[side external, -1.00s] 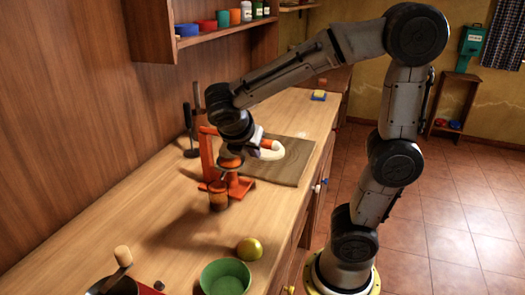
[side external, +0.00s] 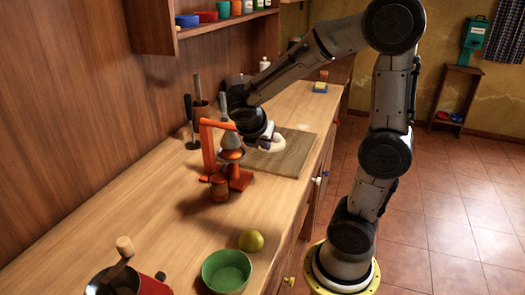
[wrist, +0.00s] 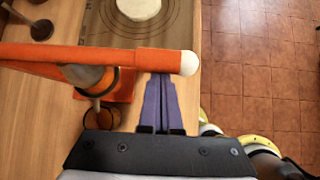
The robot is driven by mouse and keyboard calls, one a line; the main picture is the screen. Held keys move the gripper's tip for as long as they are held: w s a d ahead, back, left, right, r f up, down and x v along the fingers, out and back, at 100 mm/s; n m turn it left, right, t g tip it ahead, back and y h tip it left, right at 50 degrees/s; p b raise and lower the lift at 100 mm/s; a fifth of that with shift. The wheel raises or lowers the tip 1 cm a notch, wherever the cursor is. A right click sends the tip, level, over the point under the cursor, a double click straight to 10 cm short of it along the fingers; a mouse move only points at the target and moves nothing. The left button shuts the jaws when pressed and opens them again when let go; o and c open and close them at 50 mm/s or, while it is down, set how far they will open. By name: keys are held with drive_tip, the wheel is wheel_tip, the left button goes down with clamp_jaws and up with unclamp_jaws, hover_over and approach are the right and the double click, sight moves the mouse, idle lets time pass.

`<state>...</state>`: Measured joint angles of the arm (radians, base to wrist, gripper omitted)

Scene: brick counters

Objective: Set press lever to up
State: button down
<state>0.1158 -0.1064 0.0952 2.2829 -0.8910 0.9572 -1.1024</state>
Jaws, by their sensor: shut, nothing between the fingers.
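The orange press (side external: 209,160) stands upright on the counter, with a grey cone (side external: 230,141) under its arm. Its lever (wrist: 110,57) crosses the wrist view as a long orange bar with a white knob (wrist: 189,63) at the right end. In the side view the lever looks roughly level, its outer end hidden by my arm. My gripper (wrist: 160,76) is shut and empty, purple fingers together. Its tips meet the lever bar just left of the knob and are covered by it; contact cannot be told. A brown cup (side external: 219,188) stands beneath the press.
A board (side external: 290,160) with a pale round piece (wrist: 138,8) lies behind the press. A yellow fruit (side external: 251,241), a green bowl (side external: 226,272) and a red pot (side external: 150,287) stand nearer. A shelf (side external: 205,30) hangs on the left wall.

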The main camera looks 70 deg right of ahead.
drive_tip(key=shift+r, duration=0.25)
drive_tip(key=w+r+n+g, duration=0.2)
drive_tip(key=w+r+g, duration=0.15)
drive_tip(key=r, duration=0.65)
drive_tip(key=w+r, duration=0.8)
drive_tip(key=w, duration=0.4)
drive_tip(key=shift+r, duration=0.2)
idle(0.5)
